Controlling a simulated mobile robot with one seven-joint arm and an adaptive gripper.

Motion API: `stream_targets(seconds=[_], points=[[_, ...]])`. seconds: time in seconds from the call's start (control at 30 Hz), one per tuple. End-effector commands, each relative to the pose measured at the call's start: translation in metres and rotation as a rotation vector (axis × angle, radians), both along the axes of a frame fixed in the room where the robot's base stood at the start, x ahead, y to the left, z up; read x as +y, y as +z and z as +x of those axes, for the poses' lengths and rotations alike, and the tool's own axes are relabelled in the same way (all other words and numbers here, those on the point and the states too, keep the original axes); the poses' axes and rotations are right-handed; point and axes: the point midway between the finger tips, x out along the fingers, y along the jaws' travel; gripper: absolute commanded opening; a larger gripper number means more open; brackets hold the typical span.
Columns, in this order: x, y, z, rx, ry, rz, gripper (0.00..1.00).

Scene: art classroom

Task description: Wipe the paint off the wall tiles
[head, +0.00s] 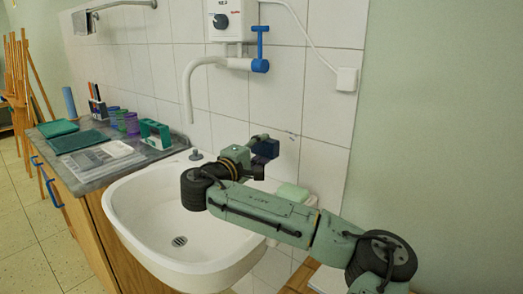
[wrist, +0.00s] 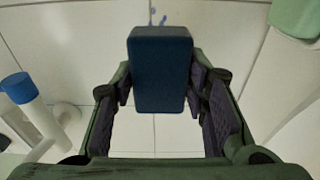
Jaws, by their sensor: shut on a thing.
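My gripper (head: 257,158) is shut on a dark blue sponge-like block (head: 266,148) in front of the white wall tiles (head: 277,85), above the right rim of the sink. In the wrist view the block (wrist: 160,70) sits between both fingers of my gripper (wrist: 160,95). Blue paint marks (wrist: 158,18) show on the tiles just past the block's far end. In the head view a small dark mark (head: 291,133) shows just right of the block. Whether the block touches the wall I cannot tell. Part of the tiles is hidden behind the block.
The white sink (head: 125,213) lies below my arm. A water heater (head: 231,20) with a spout and blue lever (head: 260,50) hangs above. A light green block (head: 291,194) is close at the lower right. The counter (head: 85,180) at left holds trays and cups.

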Motion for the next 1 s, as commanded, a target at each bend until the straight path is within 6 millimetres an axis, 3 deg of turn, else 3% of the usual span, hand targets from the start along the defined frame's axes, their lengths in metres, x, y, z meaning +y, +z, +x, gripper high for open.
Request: stream_targets(seconds=[0.23, 0.7, 1.0], points=[[-0.003, 0.001, 0.004, -0.005, -0.002, -0.009, 0.23], [-0.030, 0.002, 0.040, -0.005, -0.003, -0.009, 0.23], [-0.036, -0.001, 0.049, -0.004, -0.001, -0.007, 0.23]])
